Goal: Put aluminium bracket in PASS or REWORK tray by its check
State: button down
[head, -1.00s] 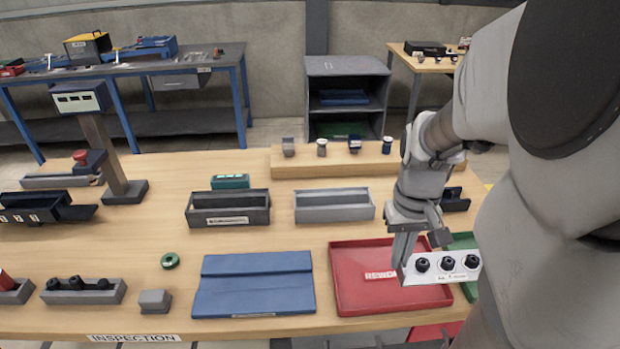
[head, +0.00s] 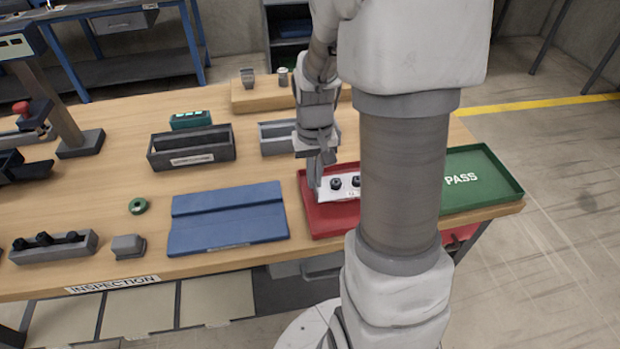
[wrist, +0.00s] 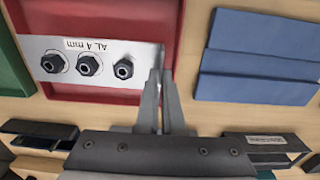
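The aluminium bracket (head: 345,184) is a pale plate with black hex fasteners; in the wrist view it (wrist: 107,47) shows three of them and the label "AL 4 mm". My gripper (head: 318,165) is shut on one end of the plate, with its fingers (wrist: 160,80) close together there in the wrist view. The bracket is over the red REWORK tray (head: 325,222) and overlaps the tray's side wall in the wrist view; its height above the floor is unclear. The green PASS tray (head: 485,192) is empty where visible. My arm hides part of the bracket and the red tray.
A blue two-level mat (head: 228,228) lies left of the red tray. A dark bin (head: 190,160) and a grey bin (head: 275,148) stand behind.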

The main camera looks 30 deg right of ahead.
aim_at(315, 190)
jog(key=shift+f, duration=1.45)
jog(key=shift+s+f+b, duration=0.1)
jog(key=shift+f+b, duration=0.55)
jog(key=c, duration=1.1)
grip_release()
jog(key=shift+o, duration=0.2)
jog(key=shift+r, duration=0.15)
